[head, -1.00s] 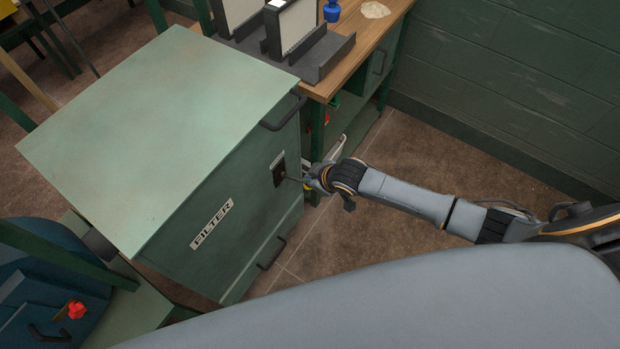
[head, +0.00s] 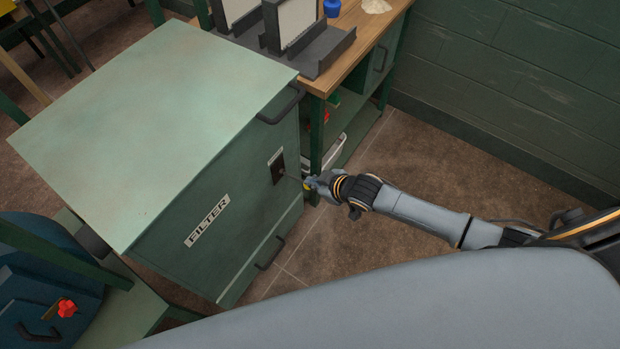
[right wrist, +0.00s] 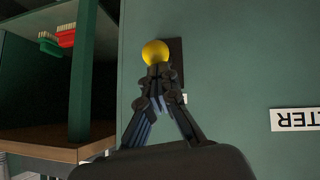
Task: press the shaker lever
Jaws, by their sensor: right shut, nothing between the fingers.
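The green filter cabinet (head: 230,215) has a dark plate (head: 278,167) on its front. A thin lever sticks out from the plate and ends in a yellow knob (head: 306,185). In the right wrist view the yellow knob (right wrist: 155,52) is right at the fingertips, in front of the plate. My right gripper (head: 314,184) is at the lever's end, and its fingers also show in the right wrist view (right wrist: 158,72). They are shut with nothing between them. I cannot tell whether the tips touch the knob. My left gripper is not in view.
A wooden bench (head: 365,40) with a grey rack (head: 325,55) stands behind the cabinet. Black handles (head: 283,105) stick out of the cabinet's front. The floor (head: 430,170) to the right is clear up to the green wall (head: 510,70).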

